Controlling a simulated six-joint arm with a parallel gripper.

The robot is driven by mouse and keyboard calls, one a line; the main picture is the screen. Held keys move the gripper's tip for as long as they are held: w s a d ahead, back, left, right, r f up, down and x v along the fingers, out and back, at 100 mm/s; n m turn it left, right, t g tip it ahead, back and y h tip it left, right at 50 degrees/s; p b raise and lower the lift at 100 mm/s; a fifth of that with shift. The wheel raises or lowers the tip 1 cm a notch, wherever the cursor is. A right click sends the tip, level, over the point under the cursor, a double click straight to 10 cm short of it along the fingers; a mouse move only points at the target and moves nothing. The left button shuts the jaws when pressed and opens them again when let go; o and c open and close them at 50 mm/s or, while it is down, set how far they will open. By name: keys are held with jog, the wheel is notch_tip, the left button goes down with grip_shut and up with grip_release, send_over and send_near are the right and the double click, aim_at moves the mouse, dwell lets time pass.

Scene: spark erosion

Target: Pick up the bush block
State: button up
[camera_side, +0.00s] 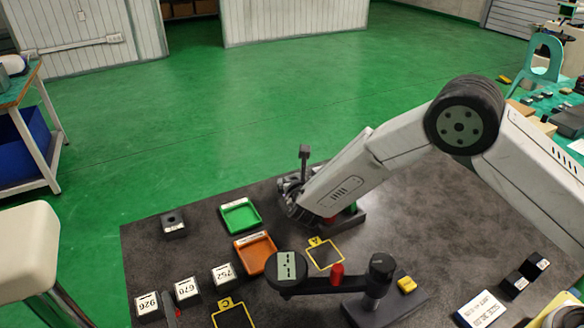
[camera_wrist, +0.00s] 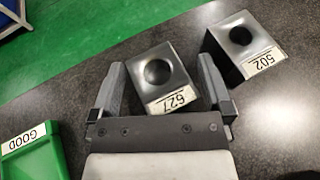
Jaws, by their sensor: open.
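Two dark blocks, each with a round hole in its top, show in the wrist view: one labelled 627 (camera_wrist: 160,76) at the centre and one labelled 502 (camera_wrist: 243,46) to its right. Nothing visible names either one as the bush block. My gripper (camera_wrist: 162,64) is open, with its fingers left and right of block 627 in the picture. I cannot tell how far down they reach. In the side view my gripper (camera_side: 293,196) is over the dark table, right of the green tray, and its fingertips are hard to make out. A dark holed block (camera_side: 173,223) stands left of that tray.
A green tray (camera_side: 257,224), labelled GOOD in the wrist view (camera_wrist: 52,172), and an orange tray (camera_side: 272,255) lie near my gripper. Labelled blocks (camera_side: 186,290) stand at the front left. A black fixture with a round head (camera_side: 288,265) stands in front. Table (camera_side: 150,258) is clear between.

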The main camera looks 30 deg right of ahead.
dwell(0.4)
grip_shut()
jog(key=shift+r, duration=0.1)
jog(key=shift+r, duration=0.65)
jog(key=s+d+r, duration=0.3)
jog(key=s+r, duration=0.8)
jog(key=s, duration=0.2)
jog(key=shift+s+r, duration=0.35)
jog(key=shift+d, duration=0.1)
dwell(0.4)
